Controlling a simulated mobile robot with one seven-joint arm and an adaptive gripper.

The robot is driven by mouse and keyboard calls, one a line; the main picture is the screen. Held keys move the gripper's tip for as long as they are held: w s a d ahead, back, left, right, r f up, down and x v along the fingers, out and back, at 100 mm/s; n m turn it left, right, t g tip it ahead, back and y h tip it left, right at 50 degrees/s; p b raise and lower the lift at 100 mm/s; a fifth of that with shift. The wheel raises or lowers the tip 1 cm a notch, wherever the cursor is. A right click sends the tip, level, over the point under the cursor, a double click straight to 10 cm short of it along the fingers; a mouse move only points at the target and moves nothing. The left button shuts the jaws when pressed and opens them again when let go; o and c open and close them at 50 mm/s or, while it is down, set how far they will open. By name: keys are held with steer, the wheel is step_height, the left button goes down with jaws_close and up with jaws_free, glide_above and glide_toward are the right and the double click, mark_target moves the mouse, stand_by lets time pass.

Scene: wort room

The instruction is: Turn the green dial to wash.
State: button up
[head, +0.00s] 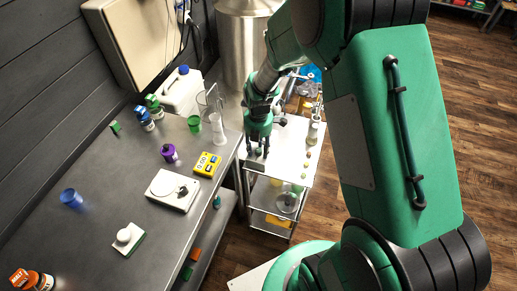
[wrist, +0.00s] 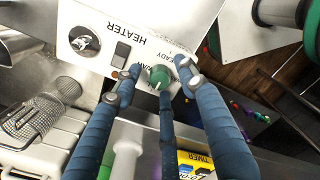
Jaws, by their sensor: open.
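The green dial (wrist: 159,77) is on a pale panel (wrist: 101,27) in the wrist view. The panel has upside-down lettering: HEATER, and words partly covered by my fingers. The dial has a pale mark on its face; which word it points to is hard to tell. My gripper (wrist: 160,80) is open, with its blue fingers spread on either side of the dial and one below it. I cannot tell whether they touch it. In the head view my gripper (head: 259,148) hangs near the trolley; the dial is not distinguishable there.
The panel also bears a round silver knob (wrist: 85,42) and a dark switch (wrist: 121,54).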

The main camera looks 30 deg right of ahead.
jaws_close()
